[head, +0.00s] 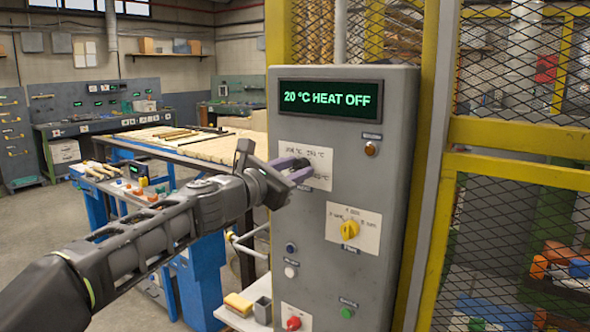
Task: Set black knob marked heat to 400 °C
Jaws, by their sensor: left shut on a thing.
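A grey control cabinet (390,130) stands in the middle of the head view. Its display (330,99) reads "20 °C HEAT OFF" in green. Below it is a white dial plate (318,153) with small temperature marks, partly covered by my gripper. My left gripper (303,172) reaches in from the left and is shut on the black knob at this plate. The knob is mostly hidden behind the fingers, so its pointer cannot be read. My right gripper is not in view.
Below right of the plate is a yellow knob (349,230) on its own dial. An amber lamp (370,149), a green button (347,312) and a red knob (293,323) are on the same panel. A yellow-framed mesh fence (520,130) stands right; workbenches stand left.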

